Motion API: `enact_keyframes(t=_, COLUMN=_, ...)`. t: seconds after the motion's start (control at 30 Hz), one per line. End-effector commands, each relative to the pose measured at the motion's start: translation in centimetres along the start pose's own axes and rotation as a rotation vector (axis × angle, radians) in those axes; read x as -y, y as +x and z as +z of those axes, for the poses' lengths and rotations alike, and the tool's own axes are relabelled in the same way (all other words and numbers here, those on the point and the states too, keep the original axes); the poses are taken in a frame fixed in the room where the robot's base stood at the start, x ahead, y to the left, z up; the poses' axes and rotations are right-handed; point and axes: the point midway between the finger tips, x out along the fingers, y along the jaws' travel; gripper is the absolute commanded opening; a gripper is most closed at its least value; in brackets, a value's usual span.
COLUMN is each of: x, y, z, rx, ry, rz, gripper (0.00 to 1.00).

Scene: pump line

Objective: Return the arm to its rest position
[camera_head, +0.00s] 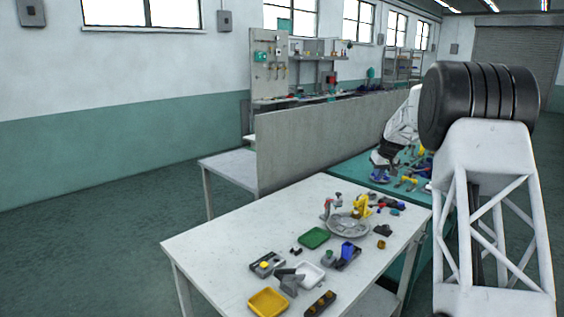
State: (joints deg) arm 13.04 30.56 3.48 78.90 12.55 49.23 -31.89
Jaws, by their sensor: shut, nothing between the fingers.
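My arm rises at the right, with a white lattice link and a large black ribbed joint. Behind that joint, a white and dark part of my arm reaches down to the left. My gripper (379,160) is at its end, small and far off, over the teal bench (347,172). It is shut and holds nothing. The joint hides part of the arm, and the gap between the gripper and the bench is hard to judge.
A grey partition (300,145) stands behind. Tools lie on the teal bench. The left floor is clear.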

Motion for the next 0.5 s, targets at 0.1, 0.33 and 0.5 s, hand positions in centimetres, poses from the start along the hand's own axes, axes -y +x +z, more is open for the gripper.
enact_keyframes(t=0.1, x=2.0, y=-2.6, z=1.3, rx=0.004, ry=0.007, rz=0.001, gripper=0.0)
enact_keyframes(t=0.33, x=5.5, y=-6.8, z=4.2, rx=0.017, ry=0.023, rz=0.004, gripper=0.0)
enact_keyframes(t=0.5, x=8.1, y=-9.8, z=6.6, rx=0.025, ry=0.036, rz=0.007, gripper=0.0)
